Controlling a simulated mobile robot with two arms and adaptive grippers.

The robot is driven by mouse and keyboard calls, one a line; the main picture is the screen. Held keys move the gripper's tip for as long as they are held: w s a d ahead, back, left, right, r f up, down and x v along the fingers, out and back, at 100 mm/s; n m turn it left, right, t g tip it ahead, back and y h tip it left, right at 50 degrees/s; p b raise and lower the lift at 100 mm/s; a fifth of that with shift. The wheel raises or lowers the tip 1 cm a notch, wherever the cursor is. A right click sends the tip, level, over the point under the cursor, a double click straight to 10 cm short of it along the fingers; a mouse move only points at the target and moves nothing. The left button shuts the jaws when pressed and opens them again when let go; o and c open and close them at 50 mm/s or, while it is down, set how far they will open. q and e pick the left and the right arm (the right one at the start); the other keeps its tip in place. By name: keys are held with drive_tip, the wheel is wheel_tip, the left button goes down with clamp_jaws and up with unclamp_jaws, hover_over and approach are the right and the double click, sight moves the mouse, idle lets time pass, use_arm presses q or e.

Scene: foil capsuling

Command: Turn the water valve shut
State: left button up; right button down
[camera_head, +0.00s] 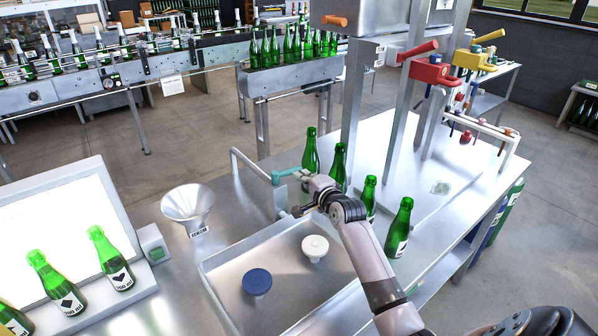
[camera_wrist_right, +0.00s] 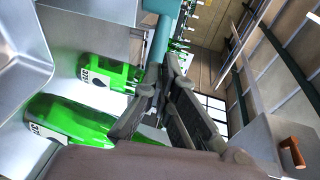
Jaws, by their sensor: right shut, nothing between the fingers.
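The water valve has a teal lever handle (camera_head: 290,173) on a bent grey pipe (camera_head: 250,165) that rises beside the steel sink basin. My right gripper (camera_head: 306,190) is at the right end of the handle in the head view. Its fingers are shut with nothing between them. In the right wrist view the teal part (camera_wrist_right: 160,38) stands just beyond the fingertips (camera_wrist_right: 163,78); whether they touch it I cannot tell. The gripper partly covers the area around the valve. My left gripper is not in view.
Green bottles (camera_head: 310,152) stand close behind and right of my right gripper and arm. The basin (camera_head: 225,290) holds a blue disc (camera_head: 257,282) and a white knob-like piece (camera_head: 315,247). A metal funnel (camera_head: 187,203) stands left of the pipe. A steel post (camera_head: 352,120) rises behind.

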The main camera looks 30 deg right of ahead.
sight(297, 169)
drive_tip(key=shift+x, duration=1.3)
drive_tip(key=shift+w+d, duration=0.5)
drive_tip(key=shift+w, duration=0.2)
